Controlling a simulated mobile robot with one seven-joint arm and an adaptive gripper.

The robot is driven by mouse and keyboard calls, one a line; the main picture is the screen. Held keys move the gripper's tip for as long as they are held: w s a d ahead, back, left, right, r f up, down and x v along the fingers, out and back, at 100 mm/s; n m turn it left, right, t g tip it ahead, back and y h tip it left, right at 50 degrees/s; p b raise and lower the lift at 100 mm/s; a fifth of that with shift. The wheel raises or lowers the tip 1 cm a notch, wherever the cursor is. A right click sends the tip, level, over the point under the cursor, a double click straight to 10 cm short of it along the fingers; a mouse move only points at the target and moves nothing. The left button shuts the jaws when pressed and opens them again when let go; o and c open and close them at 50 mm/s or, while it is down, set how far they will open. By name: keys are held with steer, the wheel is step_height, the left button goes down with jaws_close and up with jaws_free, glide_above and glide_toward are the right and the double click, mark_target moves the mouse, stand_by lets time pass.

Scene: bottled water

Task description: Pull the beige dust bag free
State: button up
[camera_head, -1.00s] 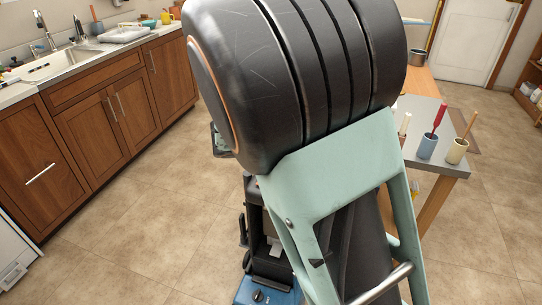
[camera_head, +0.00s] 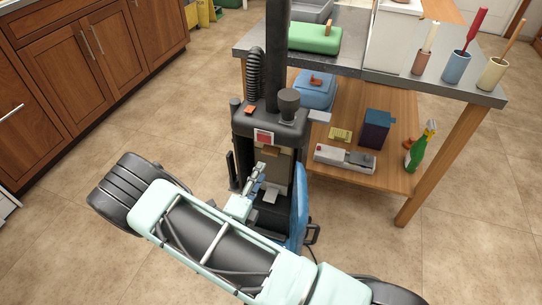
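An upright black vacuum cleaner (camera_head: 262,125) stands on the floor in the middle, with its body open at the front. The beige dust bag (camera_head: 277,165) sits inside the open compartment, partly hidden by my gripper and the dark housing. A lighter grey-white piece (camera_head: 270,196) shows below it. My gripper (camera_head: 260,168) is at the compartment's front, at the bag's left side. Its fingers are too small to tell whether they are open or touch the bag.
A blue panel (camera_head: 299,212) stands at the compartment's right side. A workbench (camera_head: 437,89) is close on the right, with brush holders above and a green spray bottle (camera_head: 418,150) on its lower shelf. Wooden cabinets (camera_head: 85,60) line the left; floor between is clear.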

mark_target(269, 154)
steer(key=shift+n+y, duration=0.3)
steer(key=shift+n, duration=0.1)
steer(key=x, duration=0.3)
steer(key=b+x, duration=0.1)
steer(key=x, duration=0.2)
steer(key=f+x, duration=0.1)
steer(key=x, duration=0.2)
steer(key=shift+w, duration=0.4)
jaws_close()
steer(key=p+v, duration=0.2)
steer(key=v, duration=1.3)
steer(key=shift+f, duration=0.2)
stand_by(2.4)
